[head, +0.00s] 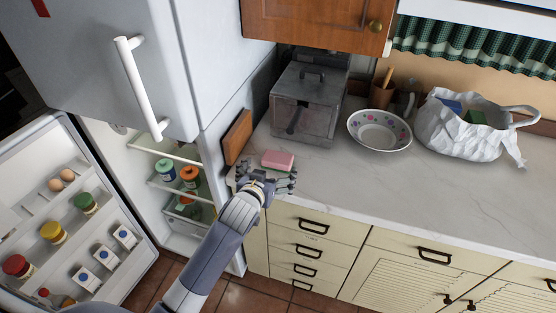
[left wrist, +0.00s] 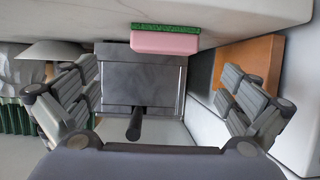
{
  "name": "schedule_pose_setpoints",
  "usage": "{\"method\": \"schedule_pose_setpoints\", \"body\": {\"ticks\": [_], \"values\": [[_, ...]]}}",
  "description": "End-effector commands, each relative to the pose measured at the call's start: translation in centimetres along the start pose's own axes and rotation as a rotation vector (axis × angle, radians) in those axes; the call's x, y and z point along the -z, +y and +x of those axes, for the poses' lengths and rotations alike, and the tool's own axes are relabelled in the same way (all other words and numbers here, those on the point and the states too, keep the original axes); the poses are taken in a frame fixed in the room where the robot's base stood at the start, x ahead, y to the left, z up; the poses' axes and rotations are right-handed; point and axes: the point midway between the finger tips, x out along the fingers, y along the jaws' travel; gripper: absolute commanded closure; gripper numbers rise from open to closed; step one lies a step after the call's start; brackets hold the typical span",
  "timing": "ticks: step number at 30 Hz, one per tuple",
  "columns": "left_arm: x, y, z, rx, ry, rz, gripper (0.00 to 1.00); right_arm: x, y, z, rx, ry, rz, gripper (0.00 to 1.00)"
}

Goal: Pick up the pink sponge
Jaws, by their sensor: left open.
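The pink sponge (head: 278,160) lies on the pale marble counter near its left end, in front of the grey metal box. In the left wrist view the pink sponge (left wrist: 165,43) shows a green scouring layer and appears at the top centre, against the counter surface. My left gripper (head: 274,180) is at the counter's front edge, just in front of the sponge. In the left wrist view my left gripper (left wrist: 158,98) is open, its fingers spread wide apart with nothing between them. The sponge is apart from the fingers. My right gripper is not seen.
A grey metal box (head: 304,108) stands behind the sponge, and a wooden board (head: 237,137) leans against the fridge side. A patterned bowl (head: 380,131) and a white bag (head: 462,137) stand to the right. The fridge door (head: 60,150) is open. The front right counter is clear.

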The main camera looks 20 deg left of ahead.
Motion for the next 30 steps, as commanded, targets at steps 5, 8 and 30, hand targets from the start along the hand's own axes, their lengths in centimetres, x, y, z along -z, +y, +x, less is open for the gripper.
{"method": "schedule_pose_setpoints", "body": {"ticks": [5, 8, 30], "values": [[0.0, 0.0, 1.9, 0.001, -0.001, 0.001, 0.0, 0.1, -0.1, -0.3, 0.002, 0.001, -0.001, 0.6], [-0.1, 0.0, 2.3, 0.0, -0.001, 0.001, 0.0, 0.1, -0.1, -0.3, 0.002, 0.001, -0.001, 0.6], [-0.9, -0.4, 7.6, -0.001, -0.001, 0.001, 0.0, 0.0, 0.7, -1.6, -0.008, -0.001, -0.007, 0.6]]}}
